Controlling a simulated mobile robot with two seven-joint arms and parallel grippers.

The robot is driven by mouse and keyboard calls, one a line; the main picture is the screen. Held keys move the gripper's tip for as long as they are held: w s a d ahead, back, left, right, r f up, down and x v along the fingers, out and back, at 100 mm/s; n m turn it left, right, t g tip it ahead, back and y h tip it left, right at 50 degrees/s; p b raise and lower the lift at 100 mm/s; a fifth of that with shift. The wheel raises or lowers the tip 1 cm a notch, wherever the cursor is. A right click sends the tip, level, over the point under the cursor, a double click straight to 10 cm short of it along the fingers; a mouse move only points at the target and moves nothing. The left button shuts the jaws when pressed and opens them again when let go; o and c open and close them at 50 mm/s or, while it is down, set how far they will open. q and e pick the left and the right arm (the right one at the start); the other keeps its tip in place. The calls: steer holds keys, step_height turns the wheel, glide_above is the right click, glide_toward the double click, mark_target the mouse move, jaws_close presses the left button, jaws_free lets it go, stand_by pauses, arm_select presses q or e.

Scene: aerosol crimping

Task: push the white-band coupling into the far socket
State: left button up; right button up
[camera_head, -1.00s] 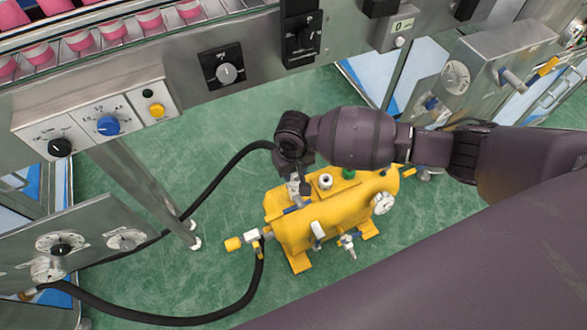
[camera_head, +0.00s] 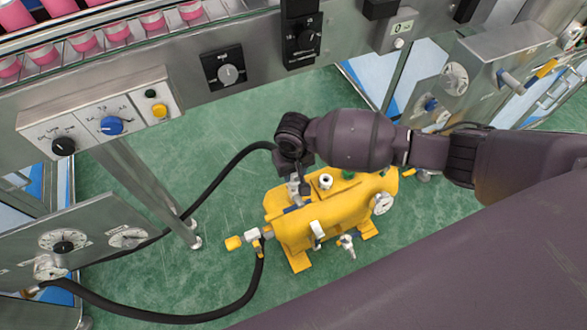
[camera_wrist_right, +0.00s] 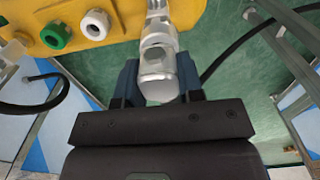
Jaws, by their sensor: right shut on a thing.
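A yellow unit (camera_head: 325,215) with a gauge stands on the green floor in the head view. My right gripper (camera_head: 297,178) is over its far left part, mostly hidden by my wrist. In the wrist view, my right gripper (camera_wrist_right: 158,85) is shut on a silvery coupling (camera_wrist_right: 158,60) with pale bands, which reaches up to the unit's edge. I cannot tell whether it is seated in a socket. A white-ringed fitting (camera_wrist_right: 95,24) and a green fitting (camera_wrist_right: 55,36) sit on the unit, left of the coupling there. My left gripper is not in view.
A black hose (camera_head: 222,178) runs to my right gripper; another (camera_head: 215,318) loops to a fitting at the unit's left end. Control panels (camera_head: 95,125) and a conveyor with pink cans (camera_head: 115,32) line the back.

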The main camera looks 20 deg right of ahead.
steer(key=shift+f, duration=0.35)
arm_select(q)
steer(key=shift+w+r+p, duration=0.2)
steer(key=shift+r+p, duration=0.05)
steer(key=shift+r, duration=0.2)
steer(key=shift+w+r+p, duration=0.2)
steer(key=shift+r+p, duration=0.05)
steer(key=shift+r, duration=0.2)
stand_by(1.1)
arm_select(e)
steer(key=shift+f, duration=0.15)
stand_by(0.5)
steer(key=o, duration=1.1)
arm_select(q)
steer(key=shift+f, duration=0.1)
